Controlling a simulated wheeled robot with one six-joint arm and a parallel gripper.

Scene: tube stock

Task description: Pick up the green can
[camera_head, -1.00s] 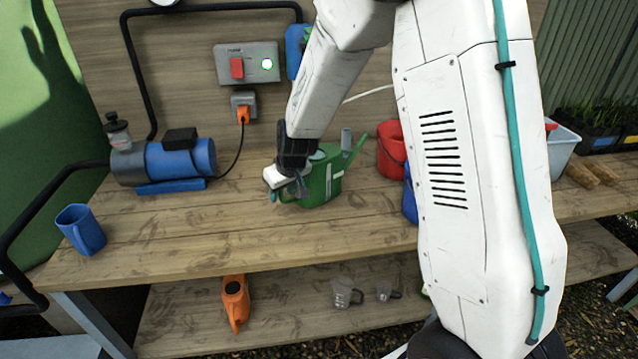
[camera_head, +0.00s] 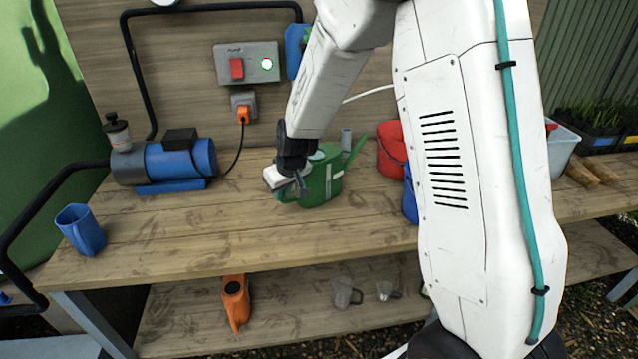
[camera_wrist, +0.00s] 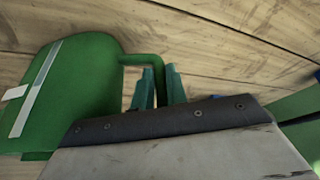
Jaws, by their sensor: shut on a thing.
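The green can (camera_head: 325,184) is a watering can with a spout rising to the right. It stands on the wooden bench near the middle of the head view. My gripper (camera_head: 291,190) is at its left side, at the handle. In the wrist view the can's green body (camera_wrist: 85,85) is at the left, with a light stripe on it. Its handle (camera_wrist: 146,60) reaches to the teal fingers of my gripper (camera_wrist: 158,85), which are close together on it. The lower part of the grip is hidden by the gripper's housing.
A red bucket (camera_head: 388,150) and a blue container (camera_head: 409,198) stand right of the can, partly behind my arm. A blue pump (camera_head: 180,160) and a blue jug (camera_head: 82,229) are at the left. The bench front is clear.

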